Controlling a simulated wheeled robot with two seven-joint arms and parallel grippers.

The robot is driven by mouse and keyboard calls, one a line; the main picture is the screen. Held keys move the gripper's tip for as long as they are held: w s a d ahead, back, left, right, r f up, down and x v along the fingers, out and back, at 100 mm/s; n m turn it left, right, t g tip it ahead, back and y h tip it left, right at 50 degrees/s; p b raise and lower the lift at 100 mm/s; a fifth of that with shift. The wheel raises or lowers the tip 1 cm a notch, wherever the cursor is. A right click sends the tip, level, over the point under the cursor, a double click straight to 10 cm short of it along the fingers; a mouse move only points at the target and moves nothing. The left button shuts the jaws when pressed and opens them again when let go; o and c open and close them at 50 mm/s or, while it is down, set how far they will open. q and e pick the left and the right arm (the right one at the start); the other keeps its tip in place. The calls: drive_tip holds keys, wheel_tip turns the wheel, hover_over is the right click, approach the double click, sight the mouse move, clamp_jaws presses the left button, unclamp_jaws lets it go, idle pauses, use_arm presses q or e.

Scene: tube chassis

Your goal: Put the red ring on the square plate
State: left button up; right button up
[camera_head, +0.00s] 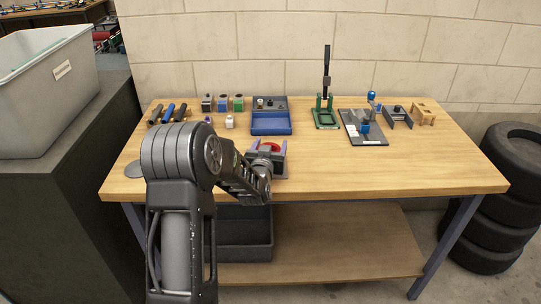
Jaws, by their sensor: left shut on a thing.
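My left arm comes up from the lower left and reaches over the front of the workbench. My left gripper (269,152) is shut on the red ring (271,146), of which only a small red part shows between the purple-grey fingers. The gripper and wrist hide the rest of the ring and the bench below it. A flat grey plate (354,126), with blue-knobbed parts on it, lies to the right of the gripper. I cannot tell for sure which is the square plate. My right gripper is not in view.
A blue tray (271,124) lies just behind the gripper. A wooden block (424,117) is at the back right. The wooden bench top (400,170) is clear at the front right.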

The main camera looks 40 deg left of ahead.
use_arm(q)
drive_tip(key=shift+f, duration=1.9)
drive_tip(key=o, duration=1.1)
drive_tip(key=shift+f, duration=0.15)
drive_tip(key=o, duration=0.4)
drive_tip(key=shift+o, duration=0.2)
drive_tip(key=shift+r, duration=0.2)
drive_tip(key=b+v, duration=0.1)
drive_tip(key=v, duration=1.1)
